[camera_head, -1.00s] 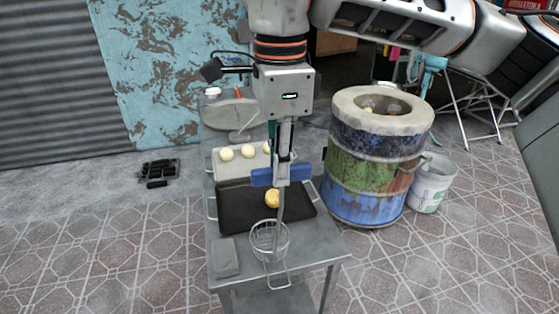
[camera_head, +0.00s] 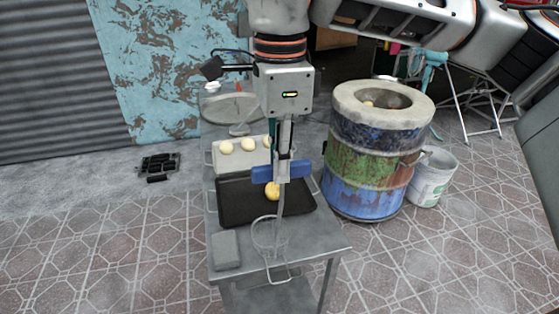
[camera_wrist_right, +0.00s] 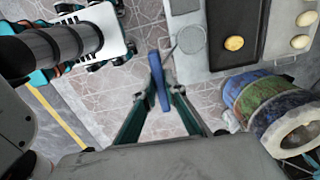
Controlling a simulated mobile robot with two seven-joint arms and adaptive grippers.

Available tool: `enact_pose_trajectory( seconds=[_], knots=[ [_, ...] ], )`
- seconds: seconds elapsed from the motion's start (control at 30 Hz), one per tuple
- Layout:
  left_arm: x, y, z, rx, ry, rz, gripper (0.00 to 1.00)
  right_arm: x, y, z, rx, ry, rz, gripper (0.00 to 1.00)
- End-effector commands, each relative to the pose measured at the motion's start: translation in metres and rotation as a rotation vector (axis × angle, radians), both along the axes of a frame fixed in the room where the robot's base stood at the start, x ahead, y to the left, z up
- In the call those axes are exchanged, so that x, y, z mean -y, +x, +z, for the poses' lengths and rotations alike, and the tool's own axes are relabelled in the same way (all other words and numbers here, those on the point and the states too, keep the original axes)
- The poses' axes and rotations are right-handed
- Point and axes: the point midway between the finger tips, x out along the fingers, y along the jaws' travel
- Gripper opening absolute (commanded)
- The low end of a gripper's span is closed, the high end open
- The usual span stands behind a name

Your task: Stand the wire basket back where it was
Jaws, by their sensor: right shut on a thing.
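The wire basket (camera_head: 268,236) is near the front end of the metal table (camera_head: 318,247). In the head view a thin upright rod runs from it up to my right gripper (camera_head: 284,180). The basket's round mesh also shows in the right wrist view (camera_wrist_right: 190,40), beyond the fingertips. My right gripper is shut on a blue bar (camera_head: 263,176), which looks like the basket's handle and lies crosswise between the fingers (camera_wrist_right: 160,84). Whether the basket touches the table is hard to tell. My left gripper is not in view.
A pale tray (camera_head: 225,161) with several dough balls is farther back. A flat grey block (camera_head: 226,250) sits at the front left. The barrel oven (camera_head: 372,165) stands right of the table.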

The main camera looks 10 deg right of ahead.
Motion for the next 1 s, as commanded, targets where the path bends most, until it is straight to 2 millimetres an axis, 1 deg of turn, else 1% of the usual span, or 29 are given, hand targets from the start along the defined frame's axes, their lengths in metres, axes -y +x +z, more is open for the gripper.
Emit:
enact_pose_trajectory(
  seconds=[0.17,0.2,0.23,0.27,0.5,0.53,0.57,1.0],
  knots=[
    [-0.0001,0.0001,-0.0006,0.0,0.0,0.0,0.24,0.0,0.0001,-0.002,0.0,0.0,0.0,0.0],
    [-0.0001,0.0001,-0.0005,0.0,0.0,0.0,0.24,0.0,0.0001,-0.0017,0.001,0.001,0.0,0.21],
    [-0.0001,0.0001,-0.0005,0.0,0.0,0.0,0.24,0.0,0.0001,-0.0016,0.001,0.001,0.0,0.29],
    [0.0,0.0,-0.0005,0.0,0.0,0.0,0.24,0.0,0.0001,-0.0016,0.001,0.001,0.0,0.3],
    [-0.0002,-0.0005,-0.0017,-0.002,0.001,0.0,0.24,0.0,0.0001,-0.0017,0.0,0.0,0.0,0.3],
    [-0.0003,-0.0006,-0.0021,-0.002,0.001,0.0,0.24,0.0001,-0.0001,-0.002,0.0,0.0,0.0,0.38],
    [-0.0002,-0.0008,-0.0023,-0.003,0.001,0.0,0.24,0.0001,-0.0001,-0.002,0.0,0.0,0.0,0.42],
    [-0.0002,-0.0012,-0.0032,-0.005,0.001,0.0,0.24,-0.0001,0.0,-0.0018,0.0,0.0,0.0,0.42]
  ],
)
